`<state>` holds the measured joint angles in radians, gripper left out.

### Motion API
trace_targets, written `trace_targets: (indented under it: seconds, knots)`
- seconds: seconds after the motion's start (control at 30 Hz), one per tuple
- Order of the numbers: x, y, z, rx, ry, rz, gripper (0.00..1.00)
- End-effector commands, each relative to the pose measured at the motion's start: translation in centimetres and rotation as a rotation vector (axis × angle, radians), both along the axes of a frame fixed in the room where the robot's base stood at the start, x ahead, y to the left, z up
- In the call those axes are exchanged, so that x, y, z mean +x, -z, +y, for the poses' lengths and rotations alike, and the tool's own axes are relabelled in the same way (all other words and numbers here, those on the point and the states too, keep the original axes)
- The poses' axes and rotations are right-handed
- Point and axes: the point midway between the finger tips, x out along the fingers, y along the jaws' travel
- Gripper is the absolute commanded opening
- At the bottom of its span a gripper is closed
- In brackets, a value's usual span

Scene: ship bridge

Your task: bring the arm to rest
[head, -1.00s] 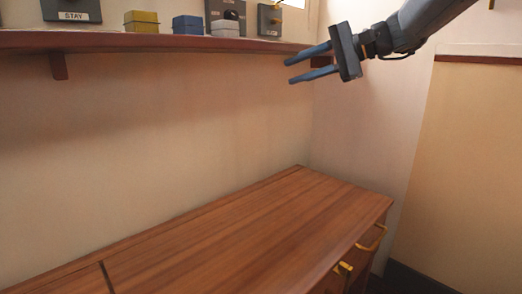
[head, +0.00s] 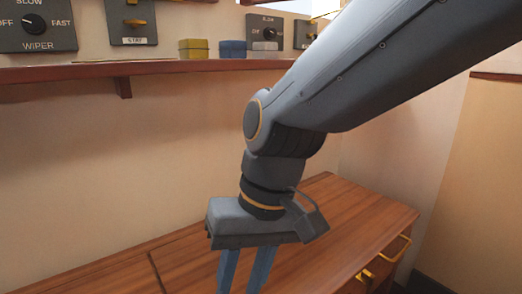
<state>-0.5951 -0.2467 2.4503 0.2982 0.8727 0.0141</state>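My gripper (head: 243,280) hangs pointing down in the lower middle of the head view, in front of the wooden cabinet top (head: 335,215). Its two blue fingers stand apart with nothing seen between them. The fingertips run out of the bottom of the picture. My forearm comes in from the upper right and hides part of the wall, shelf and cabinet.
A wooden shelf (head: 60,74) on the wall holds a yellow box (head: 194,48) and a blue box (head: 232,48). A wiper dial panel (head: 37,26) and other switch panels sit above it. The cabinet has brass drawer handles (head: 398,250). The visible cabinet top is bare.

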Motion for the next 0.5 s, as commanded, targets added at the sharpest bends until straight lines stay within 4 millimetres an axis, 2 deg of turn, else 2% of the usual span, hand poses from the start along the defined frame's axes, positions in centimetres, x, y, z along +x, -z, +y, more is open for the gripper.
trace_targets:
  seconds: [0.03, 0.27, 0.5]
  knots:
    - [-1.0, 0.3, -0.3, -0.016, -0.038, -0.016, 0.30]
    - [-3.8, 1.9, -1.8, -0.075, -0.185, -0.090, 0.30]
    - [-3.3, 0.1, -2.6, -0.087, -0.150, -0.089, 0.30]
